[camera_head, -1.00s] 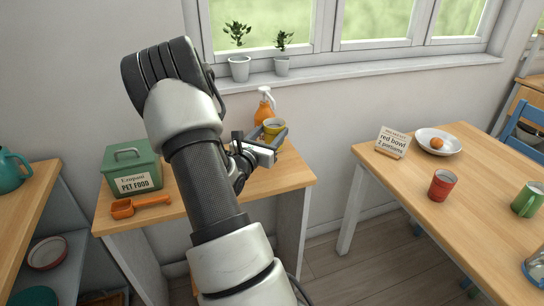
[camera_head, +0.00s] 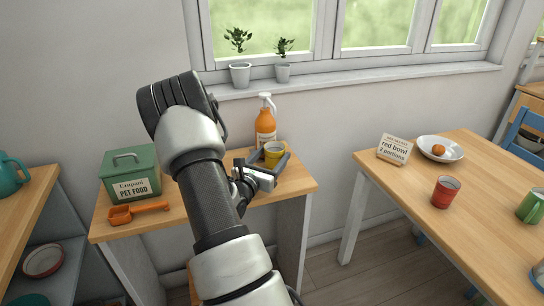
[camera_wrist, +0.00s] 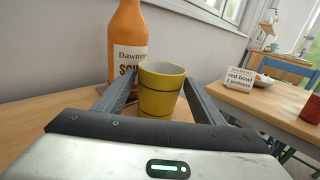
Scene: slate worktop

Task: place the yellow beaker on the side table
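The yellow beaker (camera_head: 273,154) is upright at the back right of the small wooden side table (camera_head: 210,205), at or just above its top; I cannot tell whether its base touches. My gripper (camera_head: 273,160) reaches in from the front with a finger on either side of the beaker. In the wrist view the beaker (camera_wrist: 160,92) sits between the fingertips, which appear to touch both its sides. Its dark band and open rim show.
An orange spray bottle (camera_head: 265,128) stands close behind the beaker. A green pet food tin (camera_head: 131,170) and an orange scoop (camera_head: 138,212) are at the table's left. A larger table (camera_head: 480,220) at the right bears a sign (camera_head: 394,149), bowl (camera_head: 440,148) and red cup (camera_head: 445,192).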

